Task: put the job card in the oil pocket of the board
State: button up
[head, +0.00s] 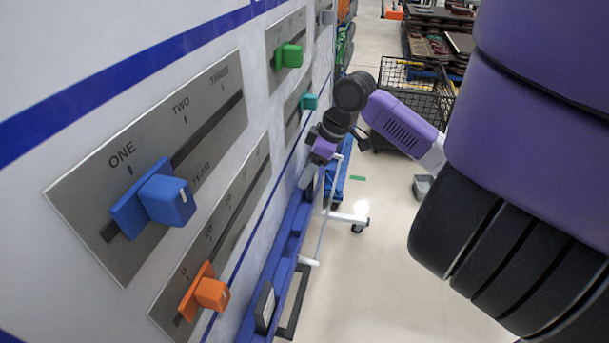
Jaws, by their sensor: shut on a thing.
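My gripper (312,168) is at the far end of my purple arm, close to the board (60,170) and below the teal slider knob. It is small in view and seen from the side. It is shut on a small pale thing at its tip, which I cannot clearly make out as the job card. A blue rail (286,238) runs along the board's lower edge, with a dark block (263,307) with a pale face at its near end. I cannot tell which part of the board is the oil pocket; no oil label is readable.
Grey slider panels on the board carry a blue knob (165,198) near ONE, an orange knob (208,291), a green knob (289,56) and a teal knob (309,101). A white wheeled stand (345,218) is by the rail.

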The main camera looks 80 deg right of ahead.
jog(key=shift+p+x, duration=0.5)
jog(key=shift+x, duration=1.35)
jog(key=shift+s+f, duration=0.1)
jog(key=shift+f, duration=0.15)
jog(key=o, duration=1.4)
jog(key=shift+c, duration=0.2)
jog(key=b+v, duration=0.2)
jog(key=v, duration=1)
jog(key=shift+r, duration=0.2)
